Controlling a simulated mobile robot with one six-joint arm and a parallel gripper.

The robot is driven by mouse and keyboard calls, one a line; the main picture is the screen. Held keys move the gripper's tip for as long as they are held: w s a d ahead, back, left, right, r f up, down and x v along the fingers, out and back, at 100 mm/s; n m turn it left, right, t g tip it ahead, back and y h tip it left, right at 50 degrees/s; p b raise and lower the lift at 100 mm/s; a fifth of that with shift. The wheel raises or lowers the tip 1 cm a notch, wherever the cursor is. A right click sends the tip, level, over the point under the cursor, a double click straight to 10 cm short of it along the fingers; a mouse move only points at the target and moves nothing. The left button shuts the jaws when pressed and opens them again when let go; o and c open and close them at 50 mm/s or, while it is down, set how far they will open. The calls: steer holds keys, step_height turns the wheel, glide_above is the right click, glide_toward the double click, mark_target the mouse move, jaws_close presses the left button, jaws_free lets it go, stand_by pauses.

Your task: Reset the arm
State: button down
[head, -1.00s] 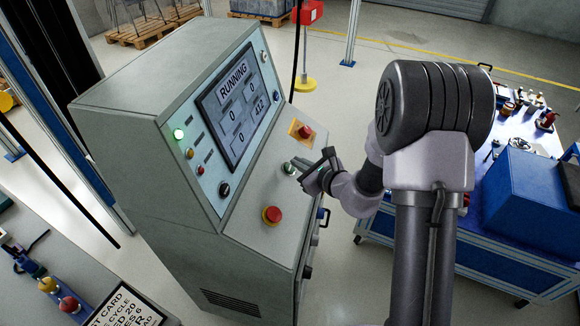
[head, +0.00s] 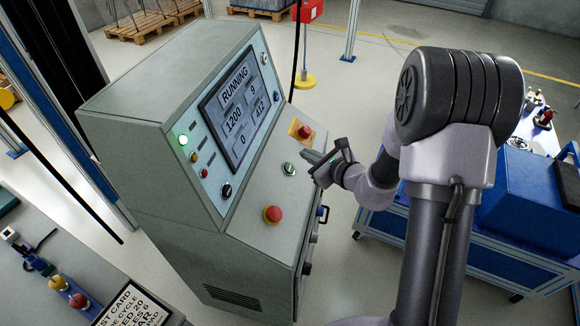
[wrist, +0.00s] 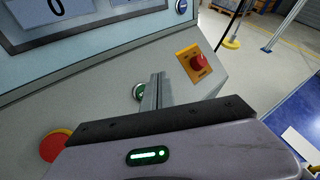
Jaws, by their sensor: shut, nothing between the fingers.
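My gripper (head: 313,162) is shut and empty in the head view, just right of the green button (head: 289,168) on the console's sloped panel and apart from it. In the wrist view the shut fingers (wrist: 158,92) point toward the panel, with the green button (wrist: 138,91) partly hidden beside them. The grey console (head: 165,75) has a screen (head: 240,112) that reads RUNNING, with 1200, 9, 0 and a fourth value. A green lamp (head: 183,140) is lit on its face.
A blue box (head: 525,197) stands on the workbench at right. A grey table with a printed card (head: 128,306) is at lower left. Open floor lies behind.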

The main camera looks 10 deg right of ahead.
stand_by(0.4)
steer(key=s+a+r+n+g+y, duration=0.4)
steer(key=s+a+r+n+g, duration=0.2)
steer(key=s+a+r+n, duration=0.8)
steer(key=s+d+r+n+h, duration=0.1)
steer(key=s+d+n+h, duration=0.3)
steer(key=s, duration=0.5)
steer(key=s+d+r+n+h, duration=0.1)
steer(key=s+d+n+h, duration=0.2)
steer(key=s, duration=0.6)
steer(key=d+n, duration=0.2)
steer(key=shift+r+n+g+h, duration=0.2)
steer(key=shift+n+g+h, duration=0.1)
steer(key=shift+n+h, duration=0.1)
